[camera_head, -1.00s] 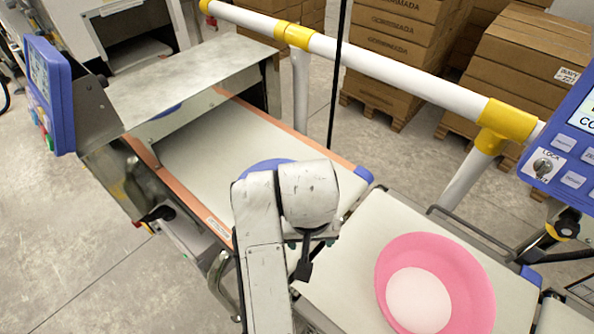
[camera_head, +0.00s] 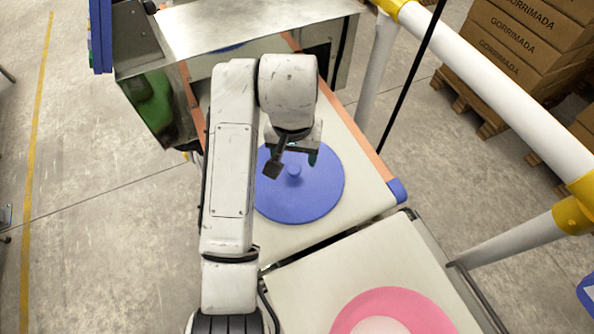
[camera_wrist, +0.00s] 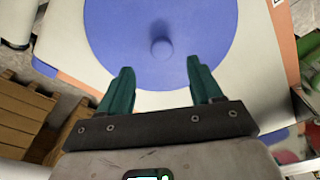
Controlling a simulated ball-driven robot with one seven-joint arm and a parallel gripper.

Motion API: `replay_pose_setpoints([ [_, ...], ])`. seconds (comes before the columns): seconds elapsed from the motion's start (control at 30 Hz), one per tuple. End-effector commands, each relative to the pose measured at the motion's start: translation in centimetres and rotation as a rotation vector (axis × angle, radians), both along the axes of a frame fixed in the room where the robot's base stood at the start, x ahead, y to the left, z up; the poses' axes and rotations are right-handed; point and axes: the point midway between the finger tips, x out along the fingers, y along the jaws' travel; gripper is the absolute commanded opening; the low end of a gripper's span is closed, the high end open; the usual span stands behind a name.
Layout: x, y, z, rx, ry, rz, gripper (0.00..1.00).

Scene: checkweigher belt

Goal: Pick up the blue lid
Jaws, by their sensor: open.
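The blue lid (camera_head: 312,197) is a round disc with a small knob at its centre. It lies flat on the pale belt, partly hidden by my arm in the head view. In the wrist view the lid (camera_wrist: 205,55) fills the upper middle, its knob (camera_wrist: 161,48) beyond the fingers and roughly in line with the gap between them. My gripper (camera_wrist: 160,85) is open with two green fingers and nothing between them. In the head view my gripper (camera_head: 293,165) is over the lid, near its knob. I cannot tell its exact height above the lid.
A pink round dish (camera_head: 393,303) with a paler centre sits on the nearer belt section. A metal hood (camera_head: 255,22) spans the belt's far end, with part of another blue thing under it. A white rail (camera_head: 490,80) with yellow joints runs along the right. Stacked cartons (camera_head: 530,35) stand beyond.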

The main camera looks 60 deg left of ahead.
Motion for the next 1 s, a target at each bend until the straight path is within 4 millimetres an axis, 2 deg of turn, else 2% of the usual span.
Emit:
replay_pose_setpoints([
  [0.27, 0.0, 0.2, -2.0, -0.002, 0.000, 0.001, 0.65],
  [0.5, 0.1, 0.6, -5.4, -0.002, 0.001, 0.001, 0.65],
  [0.63, 0.1, 0.6, -6.1, -0.001, 0.001, 0.001, 0.65],
  [0.83, 0.2, 0.6, -6.2, 0.000, 0.000, 0.001, 0.65],
  [1.0, 0.2, 0.6, -6.2, 0.001, -0.001, 0.000, 0.49],
])
